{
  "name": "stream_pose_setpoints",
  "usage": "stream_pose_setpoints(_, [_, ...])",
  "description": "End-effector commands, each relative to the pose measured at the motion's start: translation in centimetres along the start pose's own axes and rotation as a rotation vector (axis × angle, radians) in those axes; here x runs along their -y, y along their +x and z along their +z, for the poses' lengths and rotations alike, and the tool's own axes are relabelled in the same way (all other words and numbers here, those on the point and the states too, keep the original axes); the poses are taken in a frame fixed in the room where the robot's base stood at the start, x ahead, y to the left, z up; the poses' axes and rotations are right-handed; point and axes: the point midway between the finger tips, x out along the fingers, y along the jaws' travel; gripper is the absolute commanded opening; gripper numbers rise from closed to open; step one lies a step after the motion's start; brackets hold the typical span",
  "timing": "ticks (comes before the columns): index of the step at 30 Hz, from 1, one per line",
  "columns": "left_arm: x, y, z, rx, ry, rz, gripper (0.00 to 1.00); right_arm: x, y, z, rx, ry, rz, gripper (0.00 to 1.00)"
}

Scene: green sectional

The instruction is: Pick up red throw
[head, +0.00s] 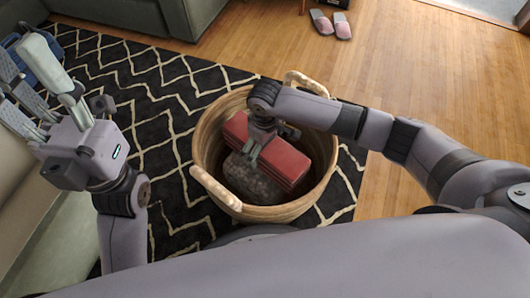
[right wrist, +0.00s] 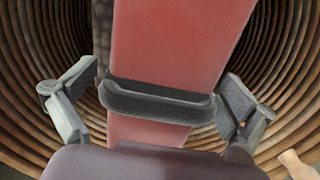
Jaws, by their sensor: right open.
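The red throw (head: 283,160) is a folded red block lying in the wicker basket (head: 200,165), beside a grey textured bundle (head: 250,180). My right gripper (head: 258,150) is down inside the basket over the throw and hides its middle part. In the right wrist view the throw (right wrist: 180,45) runs between the two spread fingers (right wrist: 155,100), with a gap visible on each side. A dark ribbed bar crosses in front of it. My left gripper (head: 38,92) is raised at the left, away from the basket, with its fingers apart and empty.
The basket has two looped handles (head: 216,188) and stands on a black rug (head: 160,120) with white zigzags. A green sofa (head: 150,15) is at the back. Pink slippers (head: 332,24) lie on the open wood floor (head: 420,60).

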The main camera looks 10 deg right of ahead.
Motion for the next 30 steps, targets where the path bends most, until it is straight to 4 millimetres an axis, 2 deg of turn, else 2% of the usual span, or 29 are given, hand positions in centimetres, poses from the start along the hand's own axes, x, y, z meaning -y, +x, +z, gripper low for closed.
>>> stream_pose_setpoints(1, [0.0, -0.2, 0.1, -0.019, 0.002, 0.006, 0.43, -0.1, 1.2, 0.0, 0.000, 0.000, 0.001, 1.00])
stream_pose_setpoints(4, [-0.1, 0.2, 0.1, -0.037, 0.005, 0.015, 0.43, -0.1, 2.1, 0.0, 0.000, 0.000, 0.001, 1.00])
stream_pose_setpoints(14, [-0.1, 0.7, 0.1, -0.045, 0.006, 0.020, 0.43, -0.1, 2.3, 0.0, -0.001, 0.000, 0.001, 1.00])
stream_pose_setpoints(30, [-0.1, 0.7, 0.1, -0.046, 0.006, 0.019, 0.43, 0.0, 2.3, 0.0, -0.001, -0.001, 0.000, 0.65])
